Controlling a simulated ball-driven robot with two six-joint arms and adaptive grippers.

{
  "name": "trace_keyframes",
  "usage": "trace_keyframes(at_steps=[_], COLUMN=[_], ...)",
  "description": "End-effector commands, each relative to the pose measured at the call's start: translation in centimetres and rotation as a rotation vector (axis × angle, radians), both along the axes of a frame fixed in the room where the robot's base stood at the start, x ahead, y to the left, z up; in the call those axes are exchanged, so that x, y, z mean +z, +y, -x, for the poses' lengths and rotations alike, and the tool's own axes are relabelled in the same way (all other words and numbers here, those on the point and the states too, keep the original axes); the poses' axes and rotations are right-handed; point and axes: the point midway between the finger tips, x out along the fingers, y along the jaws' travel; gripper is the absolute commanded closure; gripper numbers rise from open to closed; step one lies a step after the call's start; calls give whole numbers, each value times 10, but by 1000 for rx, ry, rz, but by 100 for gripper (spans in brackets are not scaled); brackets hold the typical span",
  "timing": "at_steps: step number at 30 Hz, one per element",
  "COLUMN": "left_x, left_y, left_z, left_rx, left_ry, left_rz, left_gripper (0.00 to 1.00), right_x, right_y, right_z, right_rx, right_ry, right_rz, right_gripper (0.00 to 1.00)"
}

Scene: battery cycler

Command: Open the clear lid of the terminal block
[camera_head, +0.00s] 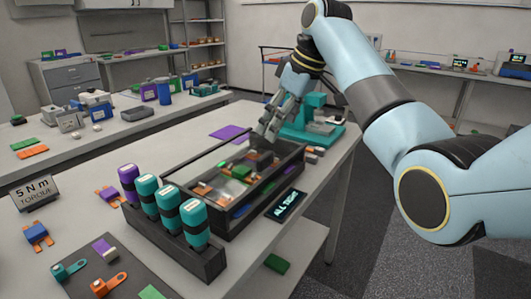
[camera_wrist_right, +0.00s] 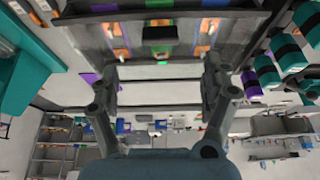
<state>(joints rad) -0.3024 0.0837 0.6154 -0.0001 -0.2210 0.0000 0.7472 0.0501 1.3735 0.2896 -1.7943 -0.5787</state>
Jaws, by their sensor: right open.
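The terminal block (camera_head: 228,221) is a long dark open-topped housing on the near table, with orange, green and purple parts inside. In the right wrist view its dark wall (camera_wrist_right: 260,22) and coloured parts fill the top. Greyish see-through sheen over the parts looks like the clear lid (camera_wrist_right: 155,38); its edges and angle are hard to tell. My right gripper (camera_head: 268,130) points down at the far end of the block. In the right wrist view its two fingers (camera_wrist_right: 160,88) are spread apart with nothing held between them. My left gripper is out of view.
Teal-and-black cylinders (camera_head: 172,208) and a purple one stand in a dark rack beside the block. A teal device (camera_head: 310,130) stands behind the gripper. A thin dark bar (camera_head: 200,153) runs along the block's far side.

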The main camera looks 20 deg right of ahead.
Motion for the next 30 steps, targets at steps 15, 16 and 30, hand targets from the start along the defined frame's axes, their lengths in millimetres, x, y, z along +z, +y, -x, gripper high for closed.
trace_keyframes(at_steps=[15, 16, 30], left_x=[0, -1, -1], left_y=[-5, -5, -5], left_z=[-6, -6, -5], left_rx=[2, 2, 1], left_ry=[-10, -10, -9], left_rz=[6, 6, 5], left_gripper=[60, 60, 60], right_x=[-80, -84, -97], right_y=[21, 22, 25], right_z=[-27, -28, -32], right_rx=[3, 3, 1], right_ry=[3, 2, 0], right_rz=[-1, -1, 0], right_gripper=[19, 19, 22])
